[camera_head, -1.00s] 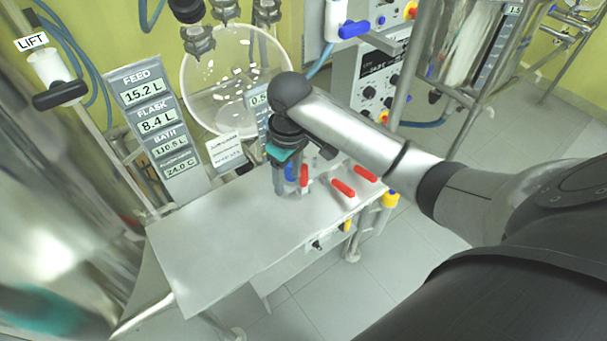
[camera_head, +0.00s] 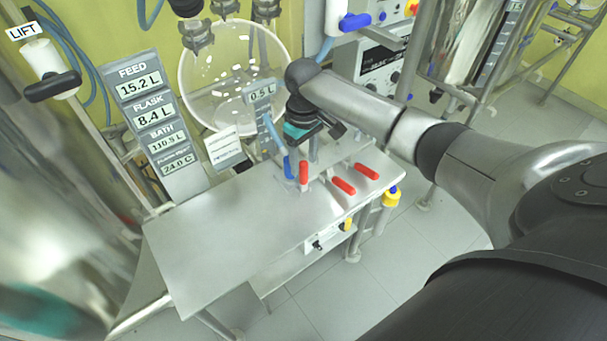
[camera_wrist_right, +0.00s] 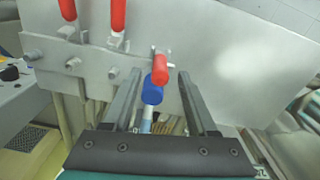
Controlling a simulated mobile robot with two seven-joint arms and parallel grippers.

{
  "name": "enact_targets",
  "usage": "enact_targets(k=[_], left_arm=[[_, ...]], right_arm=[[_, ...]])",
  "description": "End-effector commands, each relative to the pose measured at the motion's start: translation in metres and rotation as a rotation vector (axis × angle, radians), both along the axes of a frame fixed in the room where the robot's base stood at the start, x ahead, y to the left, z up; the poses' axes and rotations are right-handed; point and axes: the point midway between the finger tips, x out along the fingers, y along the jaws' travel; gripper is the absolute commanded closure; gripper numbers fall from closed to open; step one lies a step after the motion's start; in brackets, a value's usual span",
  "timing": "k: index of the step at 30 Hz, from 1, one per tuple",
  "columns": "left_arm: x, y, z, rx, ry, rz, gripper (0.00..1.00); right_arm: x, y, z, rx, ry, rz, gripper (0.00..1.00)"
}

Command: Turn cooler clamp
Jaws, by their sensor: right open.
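The task's clamp is not labelled, so I cannot tell which handle it is. A blue handle (camera_head: 289,167) stands at the back edge of the steel table in the head view, beside an upright red handle (camera_head: 303,174). My right gripper (camera_head: 316,146) is just behind and right of them, pointing down. In the right wrist view its two fingers (camera_wrist_right: 160,102) are open and apart. A blue handle (camera_wrist_right: 152,92) and a red handle (camera_wrist_right: 160,68) show in the gap between them, not gripped. My left gripper cannot be made out.
Two more red handles, one nearer (camera_head: 343,186) and one farther right (camera_head: 367,171), lie at the table's right edge. A round glass flask (camera_head: 225,85) and a display panel (camera_head: 150,115) stand behind. A shiny vessel fills the left side.

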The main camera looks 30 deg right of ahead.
Motion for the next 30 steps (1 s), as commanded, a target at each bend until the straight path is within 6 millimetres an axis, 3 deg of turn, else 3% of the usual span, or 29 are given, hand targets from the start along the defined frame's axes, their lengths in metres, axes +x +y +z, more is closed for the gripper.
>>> enact_targets(k=[3,9,20,30], left_arm=[[0.000,0.000,-0.007,0.000,0.001,0.000,0.50],[-0.001,0.000,-0.011,-0.001,0.001,-0.001,0.50],[-0.001,-0.001,-0.012,-0.001,0.001,-0.001,0.50],[-0.001,-0.001,-0.012,-0.001,0.001,-0.002,0.50]], right_arm=[[0.000,0.000,-0.024,0.001,0.001,-0.001,0.42],[0.000,0.000,-0.045,-0.001,0.000,0.000,0.42],[0.000,0.000,-0.050,-0.001,-0.001,0.000,0.42],[0.000,0.000,-0.049,-0.001,-0.001,0.000,0.79]])
